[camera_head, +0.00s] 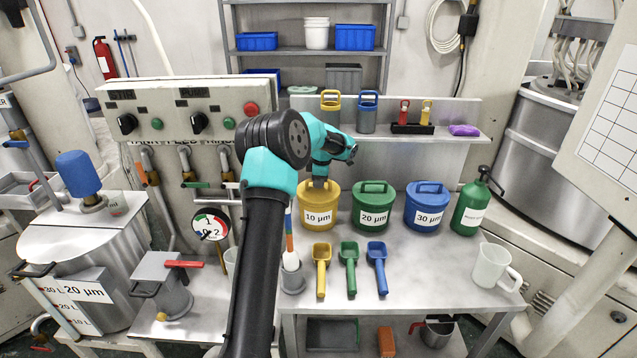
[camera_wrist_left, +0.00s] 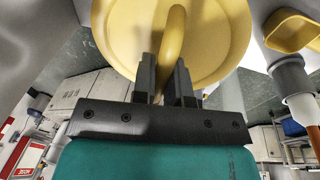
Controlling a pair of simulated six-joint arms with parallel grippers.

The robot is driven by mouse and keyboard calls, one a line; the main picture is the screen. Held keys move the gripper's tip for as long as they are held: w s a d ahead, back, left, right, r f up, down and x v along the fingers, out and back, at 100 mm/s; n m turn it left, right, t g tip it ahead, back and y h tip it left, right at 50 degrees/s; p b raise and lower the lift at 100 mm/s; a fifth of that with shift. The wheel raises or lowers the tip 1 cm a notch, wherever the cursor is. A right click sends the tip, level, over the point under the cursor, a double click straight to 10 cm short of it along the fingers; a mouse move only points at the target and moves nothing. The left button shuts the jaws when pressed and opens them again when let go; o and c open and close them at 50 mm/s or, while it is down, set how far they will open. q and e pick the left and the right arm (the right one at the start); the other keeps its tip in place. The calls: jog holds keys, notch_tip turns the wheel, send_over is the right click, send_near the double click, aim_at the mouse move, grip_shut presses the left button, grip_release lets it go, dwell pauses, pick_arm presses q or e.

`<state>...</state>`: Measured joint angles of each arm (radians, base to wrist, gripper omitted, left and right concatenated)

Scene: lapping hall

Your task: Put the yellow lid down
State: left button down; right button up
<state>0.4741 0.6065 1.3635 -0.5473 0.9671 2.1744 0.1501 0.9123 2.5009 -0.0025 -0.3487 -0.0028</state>
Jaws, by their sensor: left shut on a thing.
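My left gripper (camera_head: 320,182) is over the yellow 10 µm bucket (camera_head: 319,216), at the left of the row on the steel bench. In the left wrist view my left gripper (camera_wrist_left: 166,80) is shut on the upright handle of the yellow lid (camera_wrist_left: 120,35). The lid's round top faces the gripper. In the head view the lid (camera_head: 306,189) is at the top of the bucket, partly covered by the gripper. I cannot tell whether it rests fully on the rim. My right gripper is not in view.
A green 20 µm bucket (camera_head: 370,209) and a blue 30 µm bucket (camera_head: 426,208) stand to the right, then a green bottle (camera_head: 470,207). Yellow, green and blue scoops (camera_head: 349,268) lie in front. A white jug (camera_head: 492,268) stands at right. A shelf (camera_head: 390,140) runs behind.

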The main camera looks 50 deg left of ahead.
aim_at(322, 192)
pick_arm(q)
jog(key=shift+f, duration=0.3)
jog(key=c, duration=1.1)
grip_release()
jog(key=shift+c, duration=0.2)
notch_tip(322, 192, up, 12)
jog(key=d, duration=0.2)
jog(key=shift+s, duration=0.2)
